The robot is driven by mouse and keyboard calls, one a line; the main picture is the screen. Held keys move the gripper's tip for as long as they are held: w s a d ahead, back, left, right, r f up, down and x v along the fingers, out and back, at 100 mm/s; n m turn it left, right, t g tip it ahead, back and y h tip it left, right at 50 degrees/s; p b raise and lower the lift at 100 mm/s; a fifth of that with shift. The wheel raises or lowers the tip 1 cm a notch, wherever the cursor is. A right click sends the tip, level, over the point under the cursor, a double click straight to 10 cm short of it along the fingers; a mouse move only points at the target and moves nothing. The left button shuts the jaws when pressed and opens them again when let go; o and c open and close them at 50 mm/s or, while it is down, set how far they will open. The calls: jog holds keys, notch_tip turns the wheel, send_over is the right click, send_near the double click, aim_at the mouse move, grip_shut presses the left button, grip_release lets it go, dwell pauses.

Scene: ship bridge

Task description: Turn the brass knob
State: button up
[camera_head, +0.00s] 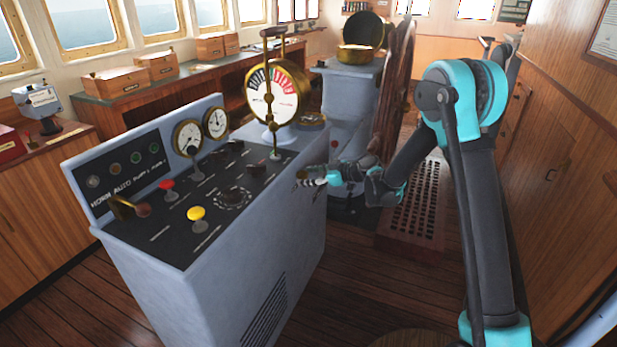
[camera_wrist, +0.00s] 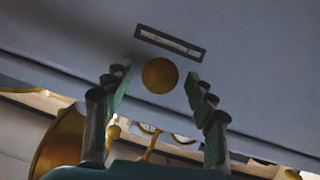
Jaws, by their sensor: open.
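The brass knob (camera_wrist: 160,75) is a round gold disc on a plain grey panel in the wrist view, with a dark-framed label plate (camera_wrist: 171,42) just above it. My gripper (camera_wrist: 158,82) is open, its fingers to the left and right of the knob with a gap on each side. I cannot tell how far the fingertips are from the panel. In the head view my gripper (camera_head: 309,178) is at the right side of the grey console (camera_head: 235,275), near its top edge. The knob is not clearly seen there.
The console top carries a red-capped lever (camera_head: 167,185), a yellow-capped lever (camera_head: 196,213), gauges (camera_head: 188,138) and a brass telegraph dial (camera_head: 277,95). A wooden wheel (camera_head: 393,90) and a floor grating (camera_head: 418,210) are behind my arm. Wooden floor at the front is clear.

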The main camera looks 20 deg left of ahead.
jog(key=c, duration=1.2)
jog(key=shift+o, duration=0.2)
jog(key=shift+m, duration=0.3)
jog(key=m+g, duration=0.2)
jog(key=m, duration=0.1)
jog(key=shift+w+g, duration=0.25)
jog(key=shift+g, duration=0.05)
jog(key=shift+w+f+m+g+y, duration=0.15)
jog(key=shift+m+g+y, duration=0.65)
jog(key=shift+m, duration=1.15)
jog(key=shift+w+f+m+g+y, duration=0.1)
jog(key=shift+m+g+y, duration=0.35)
jog(key=shift+m+g, duration=1)
jog(key=shift+w+f+m+g+y, duration=0.15)
jog(key=shift+m+g+y, duration=0.4)
jog(key=shift+m, duration=1.85)
